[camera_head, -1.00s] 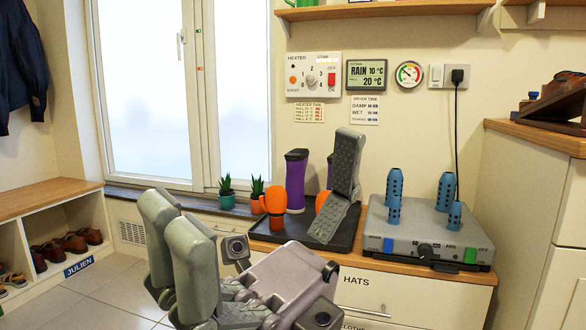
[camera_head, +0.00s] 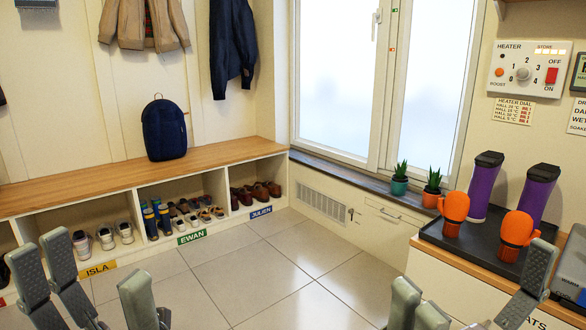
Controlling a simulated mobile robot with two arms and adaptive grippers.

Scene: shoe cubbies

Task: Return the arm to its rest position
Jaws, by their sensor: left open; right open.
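Both my grippers are at the bottom of the head view. My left gripper (camera_head: 92,280) is at the lower left, in front of the shoe bench, with its fingers spread and nothing between them. My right gripper (camera_head: 478,290) is at the lower right, in front of the counter with the dark tray. Its fingers are spread too, and it looks empty. Its right finger overlaps the counter edge in the picture; I see no contact. The rest of both arms is mostly below the picture.
Small potted plants (camera_head: 399,180) stand by the window. A shoe bench (camera_head: 100,188) with cubbies and a dark backpack (camera_head: 164,130) is at the left. The tiled floor (camera_head: 262,272) between is clear.

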